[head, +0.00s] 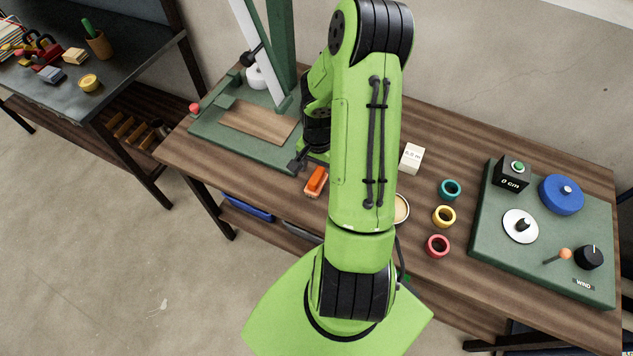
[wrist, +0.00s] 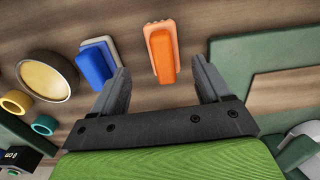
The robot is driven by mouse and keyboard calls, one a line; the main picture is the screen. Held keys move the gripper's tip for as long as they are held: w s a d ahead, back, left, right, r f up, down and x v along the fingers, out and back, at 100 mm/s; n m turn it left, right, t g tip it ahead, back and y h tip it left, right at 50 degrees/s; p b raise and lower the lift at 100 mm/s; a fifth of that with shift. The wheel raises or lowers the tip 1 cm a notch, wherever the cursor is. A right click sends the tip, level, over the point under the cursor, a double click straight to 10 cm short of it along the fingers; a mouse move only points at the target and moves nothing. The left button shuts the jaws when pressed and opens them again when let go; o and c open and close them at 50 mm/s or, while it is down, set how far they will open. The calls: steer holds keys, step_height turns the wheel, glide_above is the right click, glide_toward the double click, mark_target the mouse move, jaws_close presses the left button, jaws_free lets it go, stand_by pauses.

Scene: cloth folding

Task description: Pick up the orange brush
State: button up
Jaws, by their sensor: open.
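The orange brush (head: 316,181) lies on the wooden workbench near its front edge, just left of my arm in the head view. In the wrist view the brush (wrist: 162,48) shows whole, pointing away from the palm, with a lighter orange base under its handle. My gripper (wrist: 159,68) is open and empty. Its two dark fingers stand on either side of the brush's near end in the picture, apart from it; the height gap cannot be told. In the head view my gripper (head: 297,164) is partly hidden by my arm, at the brush's upper left.
A blue brush (wrist: 96,62) lies just left of the left finger in the wrist view. Beyond it are a round tan-topped dish (wrist: 47,76) and coloured rings (head: 444,215). A green-based stand (head: 205,129) is close on the other side. A green panel (head: 600,270) fills the bench's right end.

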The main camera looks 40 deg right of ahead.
mark_target(316, 175)
steer(key=shift+a+f, duration=0.1)
steer(key=shift+f, duration=0.4)
steer(key=f, duration=0.5)
steer(key=shift+w, duration=0.3)
steer(key=c, duration=1.2)
step_height(316, 175, up, 10)
steer(key=shift+r+p, duration=0.1)
steer(key=shift+p, duration=0.35)
